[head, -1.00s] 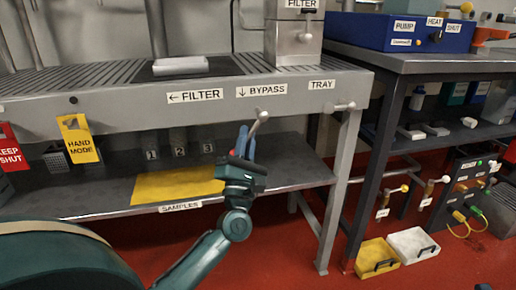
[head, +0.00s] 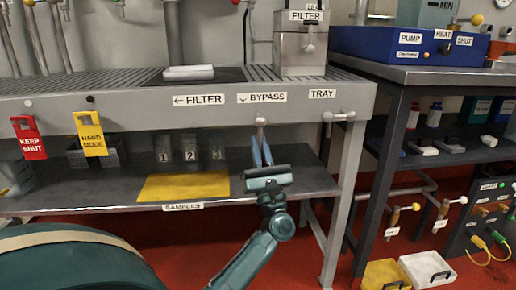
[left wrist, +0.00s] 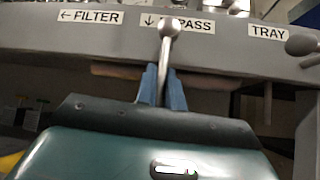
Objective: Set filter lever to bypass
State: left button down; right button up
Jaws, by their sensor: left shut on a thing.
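The filter lever (head: 261,123) is on the front face of the grey bench, below the BYPASS label (head: 262,98) with its down arrow. Its rounded top end and shaft show in the left wrist view (left wrist: 167,42). The shaft runs down from that end, close to vertical, into my gripper. My left gripper (head: 262,150) is shut on the lever, its blue fingers on either side of the shaft. The FILTER label (head: 199,99), with a left arrow, is to the left. My right gripper is not in view.
A red KEEP SHUT tag (head: 29,138) and yellow HAND MODE tag (head: 91,133) hang at left. A lower shelf with a yellow mat (head: 184,187) lies behind my gripper. A bench leg (head: 343,200) stands to the right.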

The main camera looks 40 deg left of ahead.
pick_arm(q)
jog(key=shift+w+d+n+g+y, duration=0.15)
jog(key=shift+n+g+y, duration=0.15)
jog(key=shift+n+g, duration=0.35)
jog(key=c, duration=1.5)
grip_release()
